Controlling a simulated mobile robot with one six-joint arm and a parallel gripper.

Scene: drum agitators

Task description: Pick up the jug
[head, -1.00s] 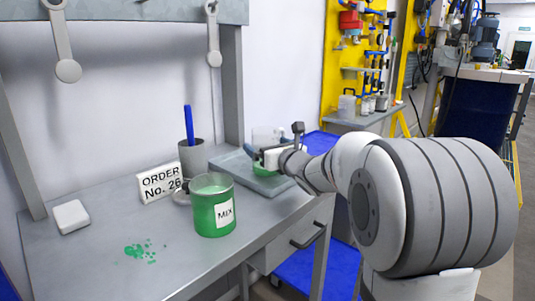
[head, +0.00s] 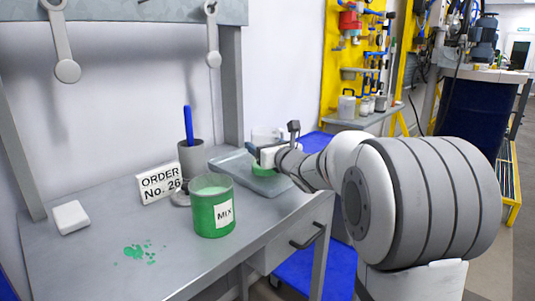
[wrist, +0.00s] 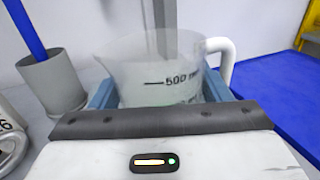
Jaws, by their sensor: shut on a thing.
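The jug (wrist: 160,78) is clear, with a "500" mark, another mark lower down and a white handle at its right. In the head view the jug (head: 265,136) is at the right end of the bench, partly hidden by my gripper (head: 257,155); some green shows low on it. In the wrist view my gripper (wrist: 158,98) has its blue fingers on both sides of the jug, shut on it. The jug looks upright.
A green "MIX" container (head: 213,207) stands near the bench's front edge. Behind it are an order sign (head: 160,184) and a grey cup (head: 192,158) with a blue stick. A white block (head: 70,217) and green spills (head: 139,252) are at the left.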

